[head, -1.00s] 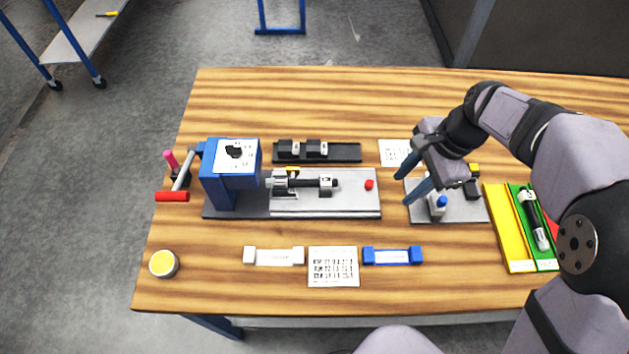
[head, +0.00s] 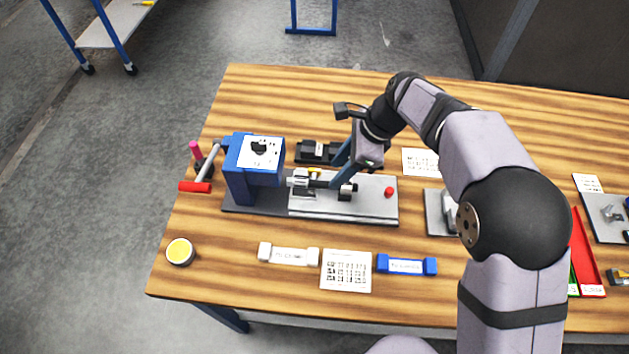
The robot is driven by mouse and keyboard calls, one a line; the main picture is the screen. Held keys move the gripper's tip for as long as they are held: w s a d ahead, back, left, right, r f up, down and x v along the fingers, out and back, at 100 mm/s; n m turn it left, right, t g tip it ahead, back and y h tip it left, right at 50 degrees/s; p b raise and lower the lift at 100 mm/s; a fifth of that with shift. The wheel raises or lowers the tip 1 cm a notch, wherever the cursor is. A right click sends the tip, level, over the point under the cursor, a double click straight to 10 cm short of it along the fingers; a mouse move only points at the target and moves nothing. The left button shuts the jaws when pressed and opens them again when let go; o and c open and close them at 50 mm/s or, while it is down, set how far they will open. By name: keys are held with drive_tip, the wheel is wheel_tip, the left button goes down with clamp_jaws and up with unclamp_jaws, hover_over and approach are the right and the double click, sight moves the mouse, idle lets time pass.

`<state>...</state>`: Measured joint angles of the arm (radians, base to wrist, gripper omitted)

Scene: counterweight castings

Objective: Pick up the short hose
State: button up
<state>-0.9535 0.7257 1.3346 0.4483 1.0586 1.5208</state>
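A short black hose-like piece (head: 319,184) lies along the grey fixture plate (head: 300,205), between a silver clamp (head: 299,178) at its left and a dark end at its right. My gripper (head: 338,185) is over the right part of this piece, with its blue-grey fingers pointing down. One finger shows clearly; the other is largely hidden. I cannot tell whether the fingers touch the piece or how far apart they are.
A blue press (head: 240,185) with a red-handled lever (head: 195,187) stands left of the plate. A red knob (head: 389,192) sits on the plate's right. A black rack (head: 312,153) lies behind. White (head: 289,255) and blue (head: 407,265) holders lie in front. A red tray (head: 583,255) is at right.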

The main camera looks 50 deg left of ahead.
sight(327, 183)
drive_tip(key=shift+s+p+x, duration=0.1)
drive_tip(key=shift+p+x, duration=0.55)
drive_tip(key=shift+x, duration=0.3)
drive_tip(key=shift+s+p+x, duration=0.15)
drive_tip(key=shift+p+x, duration=0.45)
drive_tip(key=shift+x, duration=0.35)
drive_tip(key=shift+s+a+f, duration=0.1)
drive_tip(key=shift+a+f, duration=0.1)
drive_tip(key=shift+f, duration=0.4)
drive_tip(key=shift+c, duration=0.4)
clamp_jaws()
